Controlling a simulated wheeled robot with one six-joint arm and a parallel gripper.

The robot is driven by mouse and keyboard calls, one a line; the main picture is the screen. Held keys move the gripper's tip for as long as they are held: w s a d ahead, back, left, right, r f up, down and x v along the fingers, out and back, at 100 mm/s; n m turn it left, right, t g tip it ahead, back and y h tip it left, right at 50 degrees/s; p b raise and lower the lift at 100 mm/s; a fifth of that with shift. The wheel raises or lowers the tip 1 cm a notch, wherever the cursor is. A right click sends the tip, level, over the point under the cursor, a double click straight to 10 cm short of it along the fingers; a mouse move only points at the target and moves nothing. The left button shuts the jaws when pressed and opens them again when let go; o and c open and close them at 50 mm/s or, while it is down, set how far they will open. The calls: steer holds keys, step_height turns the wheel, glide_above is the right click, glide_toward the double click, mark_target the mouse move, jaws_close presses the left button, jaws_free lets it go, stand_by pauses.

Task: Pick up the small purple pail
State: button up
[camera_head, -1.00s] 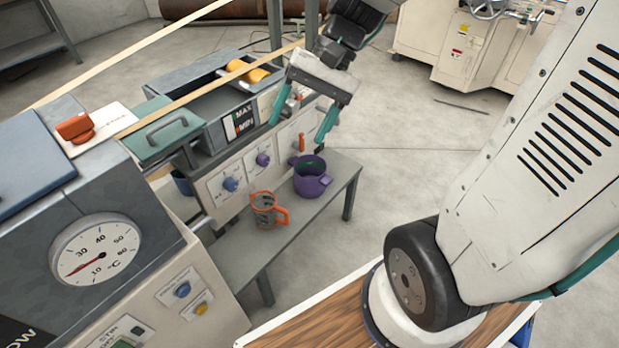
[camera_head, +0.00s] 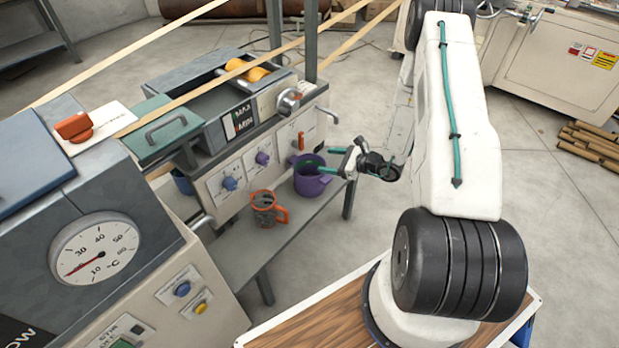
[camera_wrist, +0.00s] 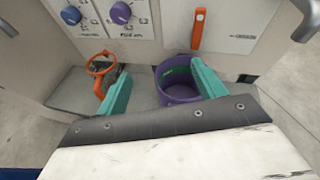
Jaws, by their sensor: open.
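The small purple pail (camera_head: 314,184) stands upright on a narrow grey bench (camera_head: 245,243), in front of the machine's panel. It also shows in the wrist view (camera_wrist: 176,92), with a dark and green inside. My gripper (camera_head: 333,160) is open, with teal fingers, and comes from the right at about the height of the pail's rim. In the wrist view my gripper (camera_wrist: 160,88) has its right finger overlapping the pail's right side and its left finger between the orange mug and the pail. I cannot tell whether a finger touches the pail.
A clear mug with an orange rim and handle (camera_head: 265,210) stands left of the pail on the bench. The panel behind has knobs, an orange lever (camera_head: 301,141) and a metal spout (camera_head: 327,113) above. Open floor lies right of the bench.

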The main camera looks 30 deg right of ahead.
mark_target(330, 181)
steer(key=s+d+f+m+h, duration=0.1)
steer(key=f, duration=0.2)
steer(key=s+d+f+m+h, duration=0.1)
steer(key=f, duration=0.3)
steer(key=s+d+f+m+h, duration=0.1)
steer(key=f+m, duration=0.1)
steer(key=f, duration=0.2)
steer(key=shift+s+d+t, duration=0.15)
steer(key=shift+d+t, duration=0.15)
steer(key=x, duration=0.7)
steer(key=c, duration=1.1)
